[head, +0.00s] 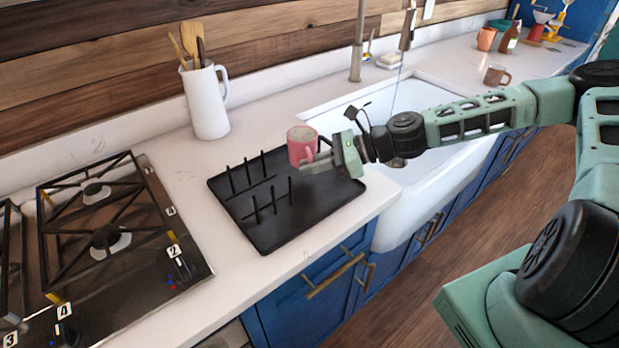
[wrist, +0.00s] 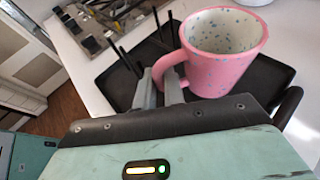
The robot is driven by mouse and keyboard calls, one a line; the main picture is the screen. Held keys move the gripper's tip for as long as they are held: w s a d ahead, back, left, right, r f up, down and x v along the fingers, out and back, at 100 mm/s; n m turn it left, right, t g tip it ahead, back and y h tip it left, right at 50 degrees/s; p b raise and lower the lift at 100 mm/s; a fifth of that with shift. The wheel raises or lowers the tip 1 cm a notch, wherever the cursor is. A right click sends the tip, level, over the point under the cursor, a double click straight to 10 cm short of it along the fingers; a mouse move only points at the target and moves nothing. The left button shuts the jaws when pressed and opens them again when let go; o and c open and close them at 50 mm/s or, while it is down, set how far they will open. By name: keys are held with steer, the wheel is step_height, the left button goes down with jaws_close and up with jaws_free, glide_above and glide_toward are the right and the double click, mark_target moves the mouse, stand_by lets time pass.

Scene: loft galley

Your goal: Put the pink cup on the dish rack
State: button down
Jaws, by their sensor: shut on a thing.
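The pink cup (head: 298,147) has a pale speckled inside and is upright in my gripper. My gripper (head: 318,161) is shut on its handle side. In the wrist view, the fingers (wrist: 160,90) close around the handle of the cup (wrist: 224,65). The black dish rack (head: 303,216) is a flat tray with several upright prongs, on the counter left of the sink. The cup is over the rack's back right part, and in the head view it hides some of the tray. I cannot tell exactly how high it is above the tray.
A gas stove (head: 128,232) is left of the rack. A white pitcher with wooden utensils (head: 207,103) stands behind it. The white sink (head: 420,100) is to the right. A brown mug (head: 496,76) stands on the counter beyond the sink.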

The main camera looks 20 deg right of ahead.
steer(key=shift+f, duration=2.15)
steer(key=shift+f, duration=0.1)
steer(key=c, duration=1.5)
jaws_free()
